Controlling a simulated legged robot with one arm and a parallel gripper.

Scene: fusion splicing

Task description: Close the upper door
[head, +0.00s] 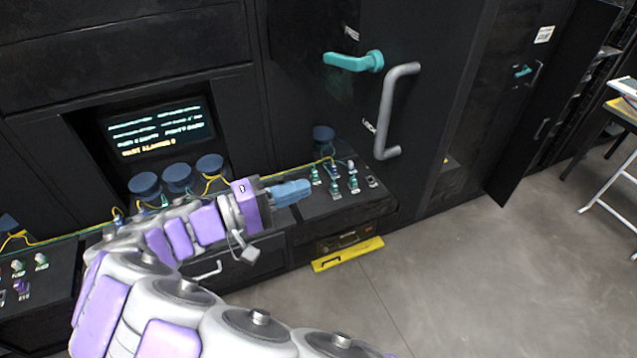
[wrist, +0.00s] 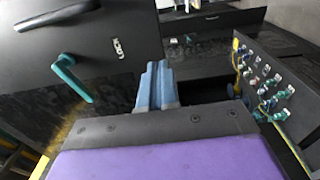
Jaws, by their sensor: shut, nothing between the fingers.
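The upper door (head: 425,110) is a dark panel at upper centre right in the head view, with a teal lever (head: 355,62) and a grey bar handle (head: 388,110). The lever lies nearly level, close to the word FREE; LOCK is printed lower down. In the wrist view the door (wrist: 120,75) fills the upper left, with the lever (wrist: 72,80) and part of the bar (wrist: 55,14) on it. I cannot tell how far the door stands from its frame. My gripper (head: 308,187) is shut and empty, below and left of the bar.
A yellow-edged drawer (head: 347,254) sits low. Another dark door (head: 550,100) stands open at right. The grey floor is clear at lower right.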

